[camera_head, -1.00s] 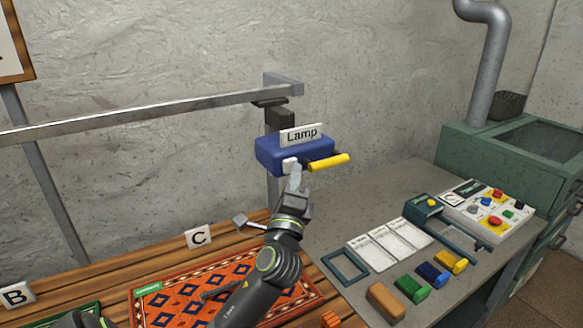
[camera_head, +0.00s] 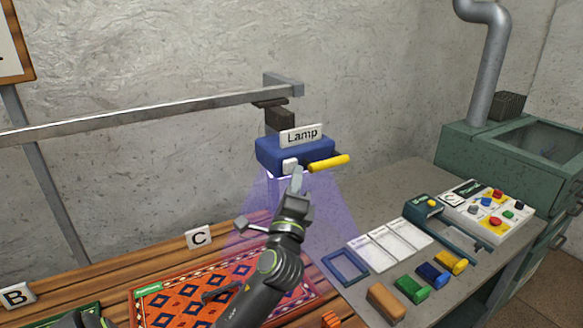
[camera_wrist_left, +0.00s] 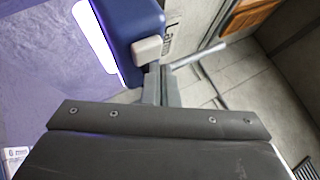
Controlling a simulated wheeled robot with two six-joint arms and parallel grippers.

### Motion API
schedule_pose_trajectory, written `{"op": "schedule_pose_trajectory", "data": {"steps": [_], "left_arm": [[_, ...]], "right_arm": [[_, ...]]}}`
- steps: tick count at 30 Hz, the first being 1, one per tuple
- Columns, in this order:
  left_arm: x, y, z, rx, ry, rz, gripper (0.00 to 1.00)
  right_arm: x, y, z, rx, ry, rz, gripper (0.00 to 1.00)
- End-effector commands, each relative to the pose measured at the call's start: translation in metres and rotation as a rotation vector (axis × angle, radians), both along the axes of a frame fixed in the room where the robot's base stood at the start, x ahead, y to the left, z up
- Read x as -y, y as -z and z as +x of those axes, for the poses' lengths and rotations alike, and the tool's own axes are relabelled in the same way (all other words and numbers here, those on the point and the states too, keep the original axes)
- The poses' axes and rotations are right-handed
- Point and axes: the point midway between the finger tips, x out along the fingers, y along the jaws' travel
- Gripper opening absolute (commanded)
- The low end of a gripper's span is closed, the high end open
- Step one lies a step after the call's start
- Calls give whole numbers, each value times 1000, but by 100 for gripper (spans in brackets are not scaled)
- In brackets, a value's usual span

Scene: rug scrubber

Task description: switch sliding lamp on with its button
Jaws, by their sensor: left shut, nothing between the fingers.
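The blue sliding lamp (camera_head: 270,153) hangs from a metal rail, with a white "Lamp" label and a yellow handle (camera_head: 330,163). Its white button (camera_head: 289,165) is on the front face. A violet light cone falls from the lamp onto the table. My left gripper (camera_head: 297,180) is shut and empty, its fingertips at or just below the button. In the left wrist view the button (camera_wrist_left: 147,50) is close to the fingertips (camera_wrist_left: 161,85), and the lamp's underside strip (camera_wrist_left: 95,42) glows white. Whether the fingertips touch the button I cannot tell. My right gripper is not in view.
A patterned rug (camera_head: 180,303) lies on the wooden table below. The grey worktop (camera_head: 340,220) on the right holds colored blocks (camera_head: 412,289), cards (camera_head: 391,243) and a button panel (camera_head: 488,209). The rail (camera_head: 150,112) runs left along the wall.

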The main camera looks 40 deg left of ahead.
Motion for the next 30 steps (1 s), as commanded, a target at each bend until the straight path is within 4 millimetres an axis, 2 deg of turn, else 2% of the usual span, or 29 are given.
{"op": "schedule_pose_trajectory", "data": {"steps": [13, 30], "left_arm": [[8, 0, -3, 1, 1, -2, 0], [57, 0, -24, 0, 1, -2, 0]], "right_arm": [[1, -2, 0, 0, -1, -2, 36], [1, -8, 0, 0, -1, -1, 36]]}}
